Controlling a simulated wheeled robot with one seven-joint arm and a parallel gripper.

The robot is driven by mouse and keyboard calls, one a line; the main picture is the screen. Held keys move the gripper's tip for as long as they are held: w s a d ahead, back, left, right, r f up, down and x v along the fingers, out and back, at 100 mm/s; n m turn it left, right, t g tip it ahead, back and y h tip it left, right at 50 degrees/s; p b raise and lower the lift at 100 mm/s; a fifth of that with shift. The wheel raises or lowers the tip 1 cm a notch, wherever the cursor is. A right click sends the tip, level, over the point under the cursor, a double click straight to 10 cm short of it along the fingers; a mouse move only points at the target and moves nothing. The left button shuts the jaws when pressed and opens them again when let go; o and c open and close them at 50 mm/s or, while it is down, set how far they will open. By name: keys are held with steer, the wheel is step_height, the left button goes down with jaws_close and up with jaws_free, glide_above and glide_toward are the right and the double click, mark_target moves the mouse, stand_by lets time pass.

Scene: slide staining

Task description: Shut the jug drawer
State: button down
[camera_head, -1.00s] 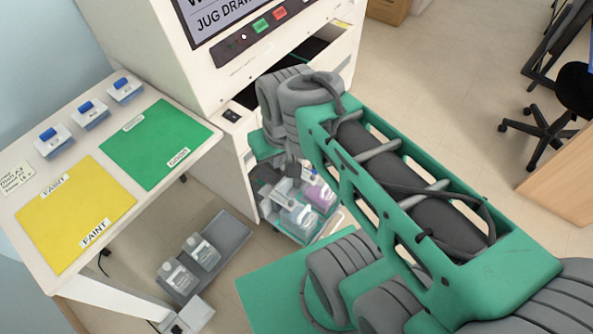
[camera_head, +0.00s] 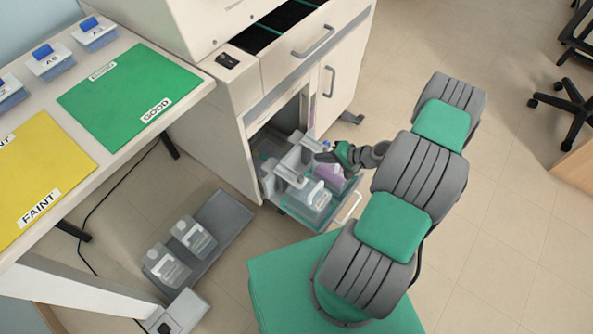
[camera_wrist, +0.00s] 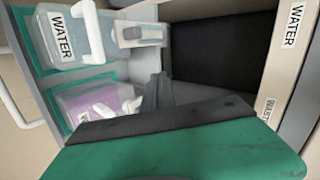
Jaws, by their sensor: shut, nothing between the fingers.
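The jug drawer (camera_head: 300,217) stands pulled out low at the front of the white cabinet, with its pale handle (camera_head: 350,207) at the outer end. It holds clear jugs, one labelled WATER (camera_wrist: 72,38), and a jug with purple contents (camera_head: 331,174). The purple jug also shows in the wrist view (camera_wrist: 100,104). My gripper (camera_head: 322,157) is shut and empty, just above or among the jugs at the drawer's right side. Its dark fingers (camera_wrist: 157,90) point in beside the jugs in the wrist view. Whether they touch anything is unclear.
An upper drawer (camera_head: 313,42) of the cabinet is partly open, showing dark slots. A closed door (camera_head: 335,85) is to the right. A grey floor tray (camera_head: 232,215) holds two clear bottles. A table with green (camera_head: 130,92) and yellow mats stands left.

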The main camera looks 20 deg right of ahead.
step_height(320, 180, down, 6)
steer(key=s+d+m+t+b, duration=0.1)
steer(key=m+t, duration=0.1)
steer(key=b, duration=0.3)
glide_toward(290, 157)
step_height(290, 157, down, 4)
steer(key=w+a, duration=0.3)
steer(key=w, duration=0.1)
steer(key=shift+r, duration=0.1)
steer(key=shift+w+m, duration=0.25)
steer(key=shift+m, duration=0.05)
steer(key=shift+r, duration=0.1)
